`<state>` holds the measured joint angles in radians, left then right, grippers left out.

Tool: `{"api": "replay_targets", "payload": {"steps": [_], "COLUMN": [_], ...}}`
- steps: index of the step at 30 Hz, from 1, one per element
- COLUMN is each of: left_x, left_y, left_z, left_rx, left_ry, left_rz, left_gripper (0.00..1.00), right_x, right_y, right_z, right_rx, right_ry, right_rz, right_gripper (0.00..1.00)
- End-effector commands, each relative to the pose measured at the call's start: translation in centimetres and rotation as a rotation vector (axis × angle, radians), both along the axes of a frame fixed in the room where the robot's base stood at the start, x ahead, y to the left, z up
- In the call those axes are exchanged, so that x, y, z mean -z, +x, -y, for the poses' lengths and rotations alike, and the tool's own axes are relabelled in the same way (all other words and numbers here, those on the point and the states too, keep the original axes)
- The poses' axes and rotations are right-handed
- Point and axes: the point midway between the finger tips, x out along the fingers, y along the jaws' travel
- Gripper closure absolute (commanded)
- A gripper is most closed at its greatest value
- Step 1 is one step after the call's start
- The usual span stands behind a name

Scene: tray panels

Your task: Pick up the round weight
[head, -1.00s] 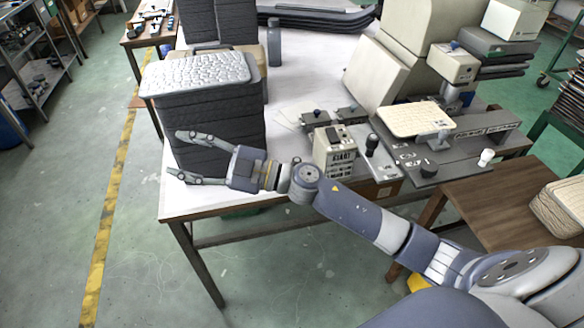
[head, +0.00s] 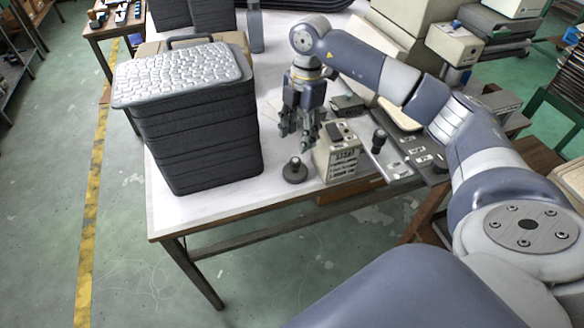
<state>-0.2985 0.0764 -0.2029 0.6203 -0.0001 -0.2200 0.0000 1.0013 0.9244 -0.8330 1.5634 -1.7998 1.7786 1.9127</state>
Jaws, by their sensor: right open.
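The round weight (head: 295,171) is a small dark disc with a knob on top. It stands upright on the white table near its front edge, between the stack of dark trays and a beige box. My right gripper (head: 294,143) points down above and a little behind the weight in the picture, with its fingers apart and empty. The fingertips look close to the weight but do not hold it. My left gripper is not in view.
The tall stack of dark trays (head: 200,140), topped with a whitish textured panel (head: 180,72), stands left of the weight. The beige box (head: 336,156) stands close on the right. The table (head: 215,208) has a bare strip along its front edge.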

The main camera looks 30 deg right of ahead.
Motion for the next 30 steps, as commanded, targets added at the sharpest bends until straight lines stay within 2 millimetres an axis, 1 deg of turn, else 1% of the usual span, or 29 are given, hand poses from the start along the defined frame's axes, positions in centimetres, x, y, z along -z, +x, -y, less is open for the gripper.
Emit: {"api": "replay_targets", "payload": {"steps": [3, 6, 14, 18, 21, 24, 30], "left_x": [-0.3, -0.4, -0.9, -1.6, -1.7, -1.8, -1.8], "left_y": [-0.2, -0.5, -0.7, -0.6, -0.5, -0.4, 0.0], "left_z": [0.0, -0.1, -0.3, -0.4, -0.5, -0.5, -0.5], "left_rx": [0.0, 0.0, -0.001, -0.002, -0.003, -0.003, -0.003], "left_ry": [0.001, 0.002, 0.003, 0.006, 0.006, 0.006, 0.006], "left_rz": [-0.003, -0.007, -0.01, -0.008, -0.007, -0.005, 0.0], "left_gripper": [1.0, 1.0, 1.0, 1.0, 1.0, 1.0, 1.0], "right_x": [2.1, 3.5, 5.7, 7.8, 9.2, 9.9, 10.1], "right_y": [-0.3, -0.2, -0.2, 0.0, 0.0, 0.0, 0.0], "right_z": [-0.2, -0.4, -0.6, -0.5, -0.7, -0.8, -0.8], "right_rx": [0.001, 0.001, -0.001, -0.001, -0.002, -0.002, -0.003], "right_ry": [-0.002, -0.001, 0.001, 0.001, 0.002, 0.001, 0.002], "right_rz": [-0.009, -0.007, -0.006, -0.007, -0.005, -0.004, -0.002], "right_gripper": [0.52, 0.52, 0.52, 0.52, 0.52, 0.52, 0.52]}}
